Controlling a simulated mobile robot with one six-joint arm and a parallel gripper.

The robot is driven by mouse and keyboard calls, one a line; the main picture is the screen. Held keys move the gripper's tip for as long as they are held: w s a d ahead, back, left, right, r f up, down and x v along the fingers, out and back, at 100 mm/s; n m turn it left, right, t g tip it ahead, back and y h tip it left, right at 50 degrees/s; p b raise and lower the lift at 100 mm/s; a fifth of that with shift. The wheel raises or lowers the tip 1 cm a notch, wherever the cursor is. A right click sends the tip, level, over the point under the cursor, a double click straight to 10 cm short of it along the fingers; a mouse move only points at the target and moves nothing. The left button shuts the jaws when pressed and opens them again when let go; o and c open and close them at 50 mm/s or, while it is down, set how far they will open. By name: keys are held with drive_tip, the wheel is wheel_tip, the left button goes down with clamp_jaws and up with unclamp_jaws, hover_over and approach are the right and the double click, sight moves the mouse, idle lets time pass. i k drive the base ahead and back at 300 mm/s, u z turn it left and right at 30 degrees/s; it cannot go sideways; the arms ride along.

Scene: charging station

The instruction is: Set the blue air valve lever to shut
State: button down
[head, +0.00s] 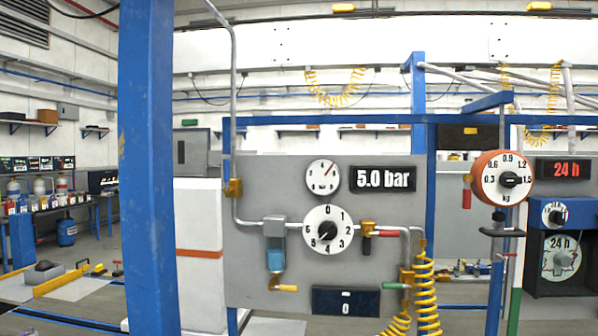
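I cannot make out a lever with a clearly blue handle. The grey air panel (262,185) stands in the middle, within a blue frame. On its pipework a red-handled lever (388,233) points right, level, beside a brass and black fitting. Lower down a green-handled lever (394,286) points left from a brass valve (407,279). A separate red handle (467,198) hangs down at the right. My gripper is not in view.
A blue post (150,170) stands close at the left. The panel carries a dial (327,212), a gauge and a "5.0 bar" display (382,178). A coiled yellow hose (427,290) hangs at its right edge, left of an orange scale (501,179). Floor shows at left.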

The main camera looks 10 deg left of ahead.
sight(227, 171)
drive_tip(key=z, duration=1.7)
drive_tip(key=k, duration=1.8)
drive_tip(key=u, duration=1.65)
drive_tip(key=i, duration=1.7)
drive_tip(key=u, duration=0.05)
